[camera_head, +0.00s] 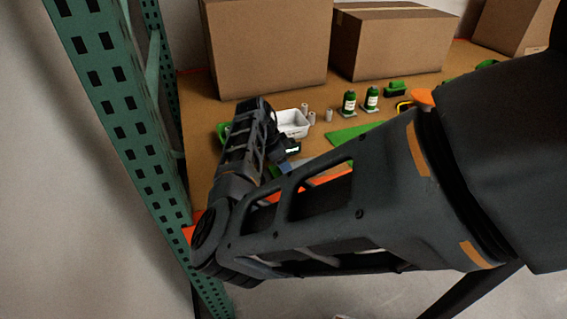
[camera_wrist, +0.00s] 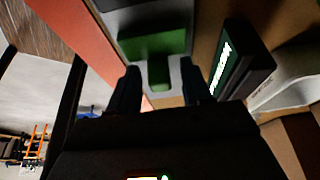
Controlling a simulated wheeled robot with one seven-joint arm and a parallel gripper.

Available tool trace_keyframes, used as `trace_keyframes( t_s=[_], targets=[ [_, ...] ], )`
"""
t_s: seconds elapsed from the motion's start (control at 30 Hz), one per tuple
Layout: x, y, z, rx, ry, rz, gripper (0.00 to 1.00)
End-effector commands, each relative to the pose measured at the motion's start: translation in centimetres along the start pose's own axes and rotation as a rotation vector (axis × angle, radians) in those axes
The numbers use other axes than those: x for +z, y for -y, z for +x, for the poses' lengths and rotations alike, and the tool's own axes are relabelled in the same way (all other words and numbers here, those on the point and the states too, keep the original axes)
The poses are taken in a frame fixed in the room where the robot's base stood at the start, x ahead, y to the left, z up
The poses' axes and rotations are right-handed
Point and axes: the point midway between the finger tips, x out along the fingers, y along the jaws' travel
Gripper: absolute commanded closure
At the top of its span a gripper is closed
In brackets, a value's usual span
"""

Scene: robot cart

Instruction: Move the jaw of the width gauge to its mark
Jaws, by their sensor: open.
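In the wrist view my gripper (camera_wrist: 159,68) is open, with one dark finger on each side of a narrow green tab (camera_wrist: 160,75). The tab juts from a wider green block (camera_wrist: 150,44), which looks like the gauge's jaw, on a pale grey body (camera_wrist: 118,20). I cannot tell whether the fingers touch the tab. A dark box with a lit display (camera_wrist: 222,66) stands just right of the fingers. In the head view the display (camera_head: 292,151) shows beside my wrist, while my arm hides most of the gauge. I cannot make out the mark.
The brown shelf holds a white bin (camera_head: 293,122), small pale cylinders (camera_head: 329,115), green bottles (camera_head: 349,103) and a green mat (camera_head: 350,133). Cardboard boxes (camera_head: 268,45) stand behind. A green rack upright (camera_head: 120,110) is at left. The shelf's orange front beam (camera_wrist: 75,40) runs close by the gripper.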

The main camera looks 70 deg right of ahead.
Motion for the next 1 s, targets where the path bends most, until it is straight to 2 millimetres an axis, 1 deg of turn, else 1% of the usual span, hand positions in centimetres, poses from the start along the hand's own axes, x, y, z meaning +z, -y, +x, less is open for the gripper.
trace_keyframes(
  t_s=[0.07, 0.1, 0.6, 0.9, 1.0],
  targets=[
    [-0.01, 0.0, 0.0, 0.0, 0.0, 0.0, 0.51],
    [-0.01, 0.0, -0.01, 0.0, 0.0, 0.0, 0.53],
    [-0.01, 0.01, -0.05, 0.0, 0.0, 0.0, 1.0],
    [-0.02, 0.02, -0.06, -0.001, -0.001, 0.0, 1.0],
    [-0.49, 0.0, 0.16, 0.0, -0.002, 0.001, 1.0]
  ],
)
